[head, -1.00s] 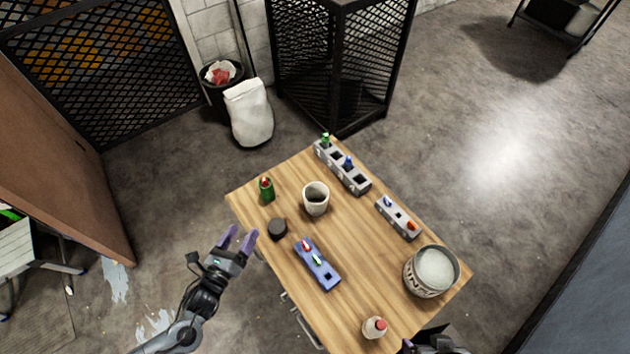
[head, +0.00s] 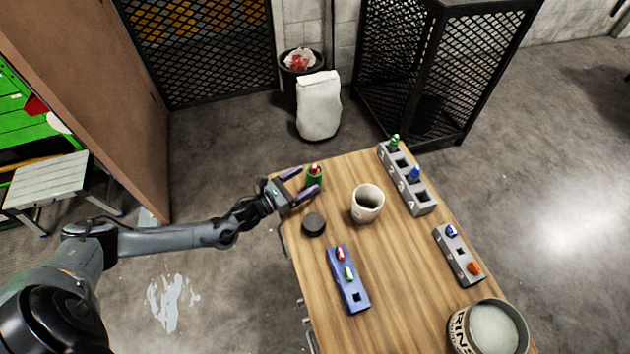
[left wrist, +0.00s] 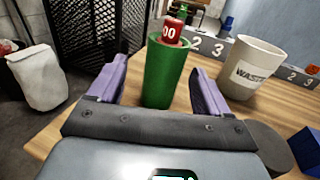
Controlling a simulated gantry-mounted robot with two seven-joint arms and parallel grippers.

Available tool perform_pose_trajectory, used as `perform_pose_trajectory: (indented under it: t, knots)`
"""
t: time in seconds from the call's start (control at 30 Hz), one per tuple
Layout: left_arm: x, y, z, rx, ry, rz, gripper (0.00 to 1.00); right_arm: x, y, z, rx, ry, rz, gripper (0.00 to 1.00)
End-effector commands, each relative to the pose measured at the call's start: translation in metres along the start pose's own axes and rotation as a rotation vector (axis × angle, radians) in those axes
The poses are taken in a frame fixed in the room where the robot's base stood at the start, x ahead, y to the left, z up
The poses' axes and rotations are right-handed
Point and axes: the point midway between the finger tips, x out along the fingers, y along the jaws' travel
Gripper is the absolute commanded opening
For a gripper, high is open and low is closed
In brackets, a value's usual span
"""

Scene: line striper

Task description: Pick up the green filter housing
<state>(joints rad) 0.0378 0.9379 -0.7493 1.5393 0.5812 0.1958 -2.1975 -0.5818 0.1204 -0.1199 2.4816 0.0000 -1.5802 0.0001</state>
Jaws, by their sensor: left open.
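The green filter housing (head: 314,178) is an upright green cylinder near the far left corner of the wooden table. A red piece with white markings sticks out of its top. In the left wrist view the green filter housing (left wrist: 167,75) stands between the two purple fingers. My left gripper (head: 302,181) is open around it, one finger on each side, with gaps visible in the left wrist view (left wrist: 165,85). My right gripper is not in view.
Beside the housing are a white waste cup (head: 367,204) and a black round lid-like piece (head: 313,225). A blue holder (head: 348,281), a grey numbered rack (head: 424,207), a smaller grey holder (head: 463,262) and a large tin (head: 461,336) stand on the table (head: 400,281).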

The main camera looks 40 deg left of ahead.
Motion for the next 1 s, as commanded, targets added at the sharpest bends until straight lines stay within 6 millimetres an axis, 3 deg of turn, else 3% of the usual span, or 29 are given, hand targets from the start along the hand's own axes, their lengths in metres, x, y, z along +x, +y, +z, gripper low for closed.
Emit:
perform_pose_trajectory:
  t: [0.23, 0.6, 0.9, 1.0]
  knots:
    - [0.014, -0.001, 0.001, -0.001, -0.001, 0.001, 0.78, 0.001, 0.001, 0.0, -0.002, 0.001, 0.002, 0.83]
    - [0.055, -0.006, 0.002, -0.002, 0.0, 0.0, 0.78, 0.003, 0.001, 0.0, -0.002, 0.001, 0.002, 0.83]
    - [0.059, -0.006, 0.001, -0.001, 0.001, -0.001, 0.78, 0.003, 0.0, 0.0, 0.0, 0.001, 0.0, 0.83]
    - [0.059, -0.006, 0.002, -0.001, 0.001, 0.0, 0.65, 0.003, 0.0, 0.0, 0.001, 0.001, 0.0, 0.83]
